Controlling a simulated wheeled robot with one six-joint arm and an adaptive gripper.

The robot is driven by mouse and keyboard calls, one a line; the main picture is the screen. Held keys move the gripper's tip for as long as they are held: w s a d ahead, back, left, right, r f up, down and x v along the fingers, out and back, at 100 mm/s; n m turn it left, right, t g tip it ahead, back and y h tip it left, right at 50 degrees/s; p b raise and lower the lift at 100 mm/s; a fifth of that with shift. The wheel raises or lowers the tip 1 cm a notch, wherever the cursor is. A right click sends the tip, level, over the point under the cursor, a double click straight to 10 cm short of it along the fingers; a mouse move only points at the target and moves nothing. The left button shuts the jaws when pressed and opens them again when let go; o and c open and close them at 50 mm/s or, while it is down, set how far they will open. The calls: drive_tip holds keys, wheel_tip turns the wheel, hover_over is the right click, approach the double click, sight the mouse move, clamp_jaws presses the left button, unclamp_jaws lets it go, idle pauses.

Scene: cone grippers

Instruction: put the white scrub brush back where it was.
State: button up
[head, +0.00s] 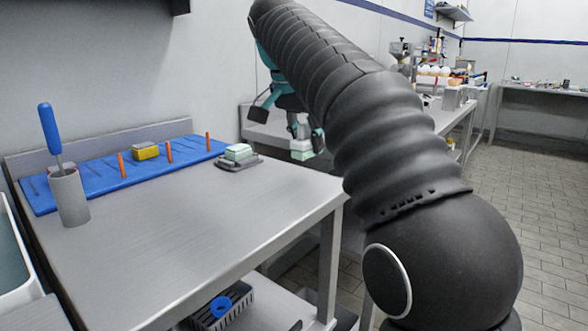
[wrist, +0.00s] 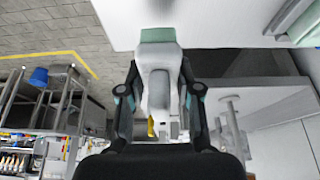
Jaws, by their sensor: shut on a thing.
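My gripper (head: 304,134) hangs beyond the far right end of the steel table, partly behind my arm. It is shut on the white scrub brush (head: 303,151), a small white block with a pale green part, held in the air past the table edge. In the wrist view my gripper (wrist: 158,88) has its two dark fingers on either side of the white scrub brush (wrist: 157,56), with the pale green part at the far end. A similar green-and-white block (head: 238,152) rests on a grey dish (head: 240,163) at the table's right end.
A blue mat (head: 95,180) with upright orange pegs and a yellow block (head: 146,151) lies along the table's back. A grey cup (head: 69,198) with a blue-handled tool stands at left. The table's (head: 180,230) front is clear.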

drive_tip(key=shift+w+a+f, duration=0.1)
drive_tip(key=shift+a+f, duration=0.3)
drive_tip(key=shift+a, duration=0.25)
drive_tip(key=shift+a+f, duration=0.4)
drive_tip(key=shift+a, duration=0.2)
drive_tip(key=shift+f+b, duration=0.85)
drive_tip(key=shift+f, duration=1.1)
drive_tip(key=shift+f, duration=0.15)
drive_tip(key=o, duration=1.1)
drive_tip(key=p+v, duration=0.3)
drive_tip(key=v, duration=0.9)
